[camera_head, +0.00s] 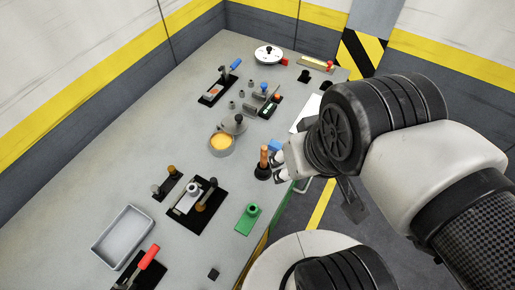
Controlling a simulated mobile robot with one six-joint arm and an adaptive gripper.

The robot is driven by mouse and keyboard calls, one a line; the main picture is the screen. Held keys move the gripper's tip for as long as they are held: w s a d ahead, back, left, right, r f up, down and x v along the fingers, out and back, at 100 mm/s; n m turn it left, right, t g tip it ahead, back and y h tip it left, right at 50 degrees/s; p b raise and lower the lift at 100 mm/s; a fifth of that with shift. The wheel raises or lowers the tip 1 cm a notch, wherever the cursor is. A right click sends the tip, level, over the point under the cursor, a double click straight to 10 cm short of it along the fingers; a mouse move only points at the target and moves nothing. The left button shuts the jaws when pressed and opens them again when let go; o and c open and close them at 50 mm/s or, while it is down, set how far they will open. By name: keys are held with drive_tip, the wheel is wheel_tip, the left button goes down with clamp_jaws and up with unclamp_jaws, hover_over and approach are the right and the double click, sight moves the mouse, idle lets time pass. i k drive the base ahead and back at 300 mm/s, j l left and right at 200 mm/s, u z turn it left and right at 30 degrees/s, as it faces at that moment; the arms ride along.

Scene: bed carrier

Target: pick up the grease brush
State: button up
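What looks like the grease brush (264,156) stands upright on the bench near its right edge, with an orange-brown handle above a dark round base. A round grey pot (221,151) with yellow-orange grease is to its left, and a grey lid or cap sits at the pot's upper right. My gripper (277,167) is just right of the brush, with its fingertips pointing left towards it. The fingers look apart, with nothing seen between them. I cannot tell whether a fingertip touches the brush. My wrist hides part of the bench edge.
The grey bench (120,180) holds a grey tray (122,234), a red-handled tool (146,257), a green block (248,217), a black-based fixture (196,204), a blue-handled clamp (222,82) and a round white dial (268,55). Small blue and grey parts lie beyond the brush.

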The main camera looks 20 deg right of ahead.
sight(264, 148)
drive_tip(key=u, duration=3.45)
drive_tip(key=z, duration=0.5)
drive_tip(key=k+z, duration=0.1)
drive_tip(key=z, duration=0.4)
drive_tip(key=l+z, duration=0.15)
drive_tip(key=z, duration=0.3)
drive_tip(key=k+z, duration=0.1)
drive_tip(key=z, duration=0.4)
drive_tip(key=l+z, duration=0.15)
drive_tip(key=z, duration=0.35)
drive_tip(key=l+z, duration=0.1)
drive_tip(key=z, duration=0.4)
drive_tip(key=i+l, duration=0.1)
drive_tip(key=l, duration=0.4)
drive_tip(key=i+l, duration=0.1)
drive_tip(key=l, duration=0.35)
